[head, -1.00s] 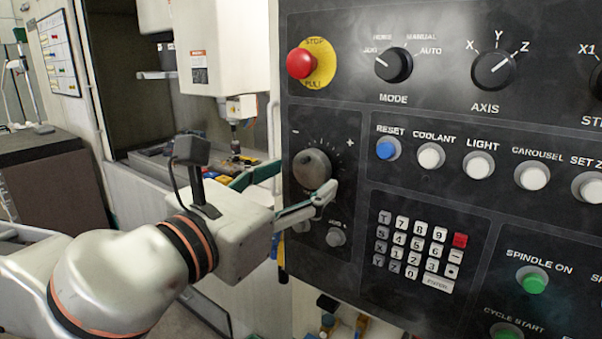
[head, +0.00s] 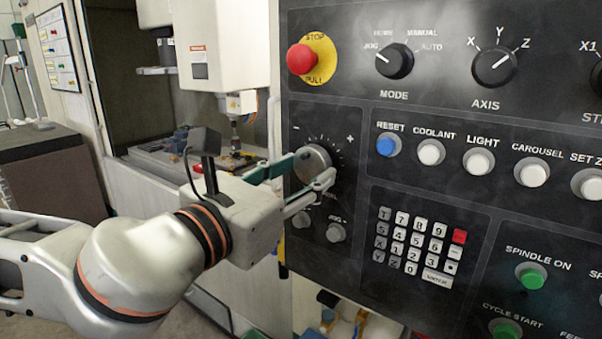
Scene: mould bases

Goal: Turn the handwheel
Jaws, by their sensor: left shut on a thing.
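The handwheel (head: 314,161) is a round grey knob on the black control panel, with a ring of tick marks and minus and plus signs around it. My left gripper (head: 316,171) is at the handwheel, one finger on its upper left side and the other at its lower right. It is shut on the handwheel. The fingers hide part of the wheel's edge and of the marks below it. My right gripper does not show.
The control panel (head: 470,105) fills the right side. A red stop button (head: 301,59) is above the handwheel, and small knobs (head: 336,232) are just below. A keypad (head: 418,244) is to the lower right. A milling machine (head: 222,50) stands behind on the left.

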